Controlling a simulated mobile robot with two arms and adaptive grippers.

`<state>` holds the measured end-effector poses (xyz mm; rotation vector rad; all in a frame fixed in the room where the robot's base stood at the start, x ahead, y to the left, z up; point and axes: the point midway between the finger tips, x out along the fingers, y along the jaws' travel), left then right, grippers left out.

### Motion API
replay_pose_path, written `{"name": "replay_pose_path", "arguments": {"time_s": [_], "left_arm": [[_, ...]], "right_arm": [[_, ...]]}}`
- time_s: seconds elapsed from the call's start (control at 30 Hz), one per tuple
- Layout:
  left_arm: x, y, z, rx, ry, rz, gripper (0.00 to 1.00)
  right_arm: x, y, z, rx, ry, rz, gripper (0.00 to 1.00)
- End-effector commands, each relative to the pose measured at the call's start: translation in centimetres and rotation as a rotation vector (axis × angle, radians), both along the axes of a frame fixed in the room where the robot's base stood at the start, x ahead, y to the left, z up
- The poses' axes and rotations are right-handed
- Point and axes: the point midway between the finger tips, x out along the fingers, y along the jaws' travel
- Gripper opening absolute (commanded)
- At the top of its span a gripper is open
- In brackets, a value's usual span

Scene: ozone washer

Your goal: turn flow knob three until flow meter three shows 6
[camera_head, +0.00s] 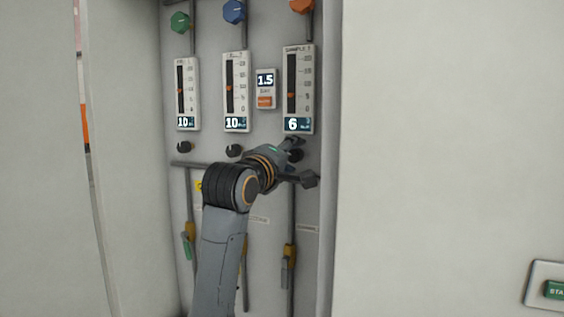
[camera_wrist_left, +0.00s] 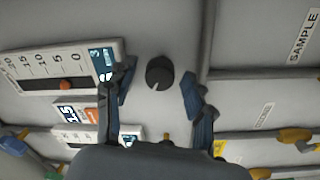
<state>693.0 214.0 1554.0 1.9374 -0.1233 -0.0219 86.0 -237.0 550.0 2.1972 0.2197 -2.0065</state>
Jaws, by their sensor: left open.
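Flow meter three (camera_head: 299,88) is the rightmost panel meter in the head view. In the left wrist view the black knob (camera_wrist_left: 159,72) shows clear, between the spread fingers of my left gripper (camera_wrist_left: 158,80), with a gap on each side. The meter (camera_wrist_left: 65,70) lies left of it there, its display (camera_wrist_left: 104,62) partly covered by a finger. My right gripper is not in view.
Two other meters, left (camera_head: 187,94) and middle (camera_head: 236,92), both read 10, with black knobs (camera_head: 184,147) and (camera_head: 234,151) below. A small box (camera_head: 265,88) reads 1.5. Pipes with yellow-handled valves (camera_head: 289,257) run below. A cabinet wall (camera_head: 440,150) bounds the right.

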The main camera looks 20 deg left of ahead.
Motion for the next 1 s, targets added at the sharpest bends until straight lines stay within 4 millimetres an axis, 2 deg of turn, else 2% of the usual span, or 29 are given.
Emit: {"name": "replay_pose_path", "arguments": {"time_s": [0.53, 0.7, 1.0], "left_arm": [[-9.8, 1.0, -0.4, 0.000, -0.003, 0.000, 0.54], [-11.2, 1.1, -0.5, -0.001, 0.000, 0.000, 0.54], [-11.4, 1.2, -0.6, -0.001, 0.000, 0.000, 0.54]], "right_arm": [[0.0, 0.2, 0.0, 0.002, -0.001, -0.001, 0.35], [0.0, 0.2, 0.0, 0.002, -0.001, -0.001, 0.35], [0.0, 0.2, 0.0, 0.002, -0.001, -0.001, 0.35]]}}
